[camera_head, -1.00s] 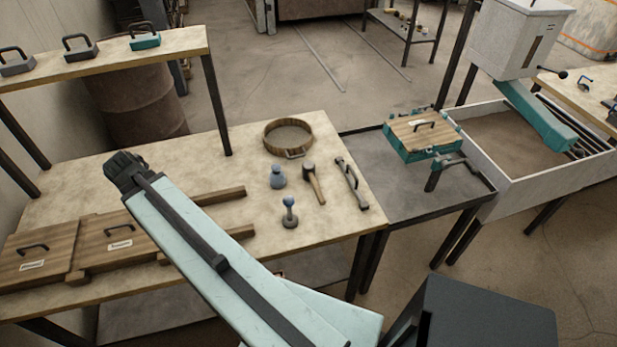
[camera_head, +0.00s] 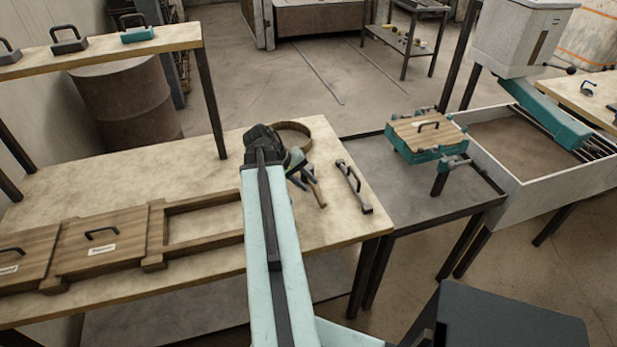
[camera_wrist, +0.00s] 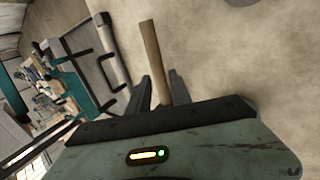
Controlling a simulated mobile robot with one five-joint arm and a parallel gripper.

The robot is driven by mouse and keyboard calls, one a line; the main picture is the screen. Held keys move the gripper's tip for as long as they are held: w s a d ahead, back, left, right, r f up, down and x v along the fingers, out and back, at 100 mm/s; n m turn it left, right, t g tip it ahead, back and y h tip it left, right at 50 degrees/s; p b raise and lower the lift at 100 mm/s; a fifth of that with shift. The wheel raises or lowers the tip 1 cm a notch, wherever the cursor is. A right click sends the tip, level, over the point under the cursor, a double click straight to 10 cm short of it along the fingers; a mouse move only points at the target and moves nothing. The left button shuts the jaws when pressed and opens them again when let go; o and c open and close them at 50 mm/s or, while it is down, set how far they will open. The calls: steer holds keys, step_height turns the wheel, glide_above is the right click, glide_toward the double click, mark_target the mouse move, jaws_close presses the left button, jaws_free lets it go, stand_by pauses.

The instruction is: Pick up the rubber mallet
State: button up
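The rubber mallet's wooden handle (camera_head: 318,193) lies on the table (camera_head: 352,232). In the head view my gripper (camera_head: 299,172) is over the mallet's upper part, so its head is hidden. In the wrist view the handle (camera_wrist: 152,55) runs between the two dark fingers of my gripper (camera_wrist: 159,80), from the top toward the palm. The fingers are apart, with a visible gap on at least one side of the handle. The mallet's head does not show in the wrist view. I cannot tell how far above the table the fingertips are.
A round wooden ring (camera_head: 300,130) lies behind my gripper. Wooden frames and boxes (camera_head: 100,240) cover the table's left side. A lower dark table (camera_head: 440,200) adjoins on the right.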

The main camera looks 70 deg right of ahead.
mark_target(313, 187)
steer(key=b+x, duration=0.4)
steer(key=x, duration=0.1)
steer(key=shift+f, duration=0.1)
steer(key=shift+s, duration=0.1)
jaws_close()
steer(key=shift+r, duration=0.3)
step_height(313, 187, up, 10)
steer(key=p, duration=1)
steer(key=shift+f, duration=0.1)
